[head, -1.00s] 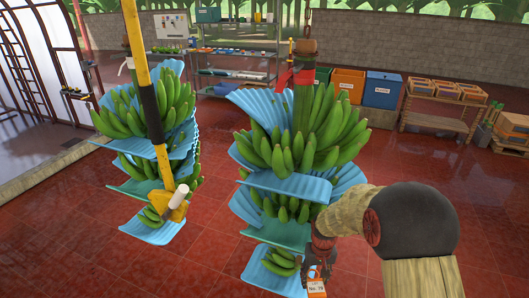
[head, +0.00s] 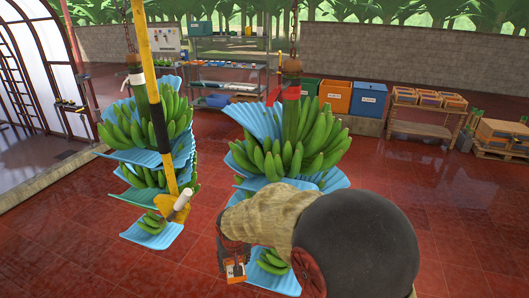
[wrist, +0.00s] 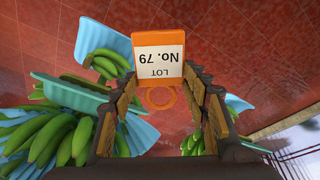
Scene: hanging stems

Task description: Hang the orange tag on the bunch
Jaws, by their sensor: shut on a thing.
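My gripper (head: 233,253) is low at the left side of the right banana bunch (head: 300,140), apart from its stem top. It is shut on the orange tag (head: 236,270), which also shows in the wrist view (wrist: 159,55) with a white label reading "LOT No. 79" upside down. The tag's orange ring (wrist: 160,97) lies between the fingers. The right bunch hangs from a stem with a red band (head: 291,93); blue sheets lie between its hands of fruit. My forearm hides much of its lower part. The left banana bunch (head: 148,130) hangs apart from it.
A yellow and black pole (head: 157,110) stands in front of the left bunch. Behind are a metal shelf (head: 235,80), green, orange and blue bins (head: 335,96) and a crate rack (head: 428,105). Red tiled floor lies open at the right and lower left.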

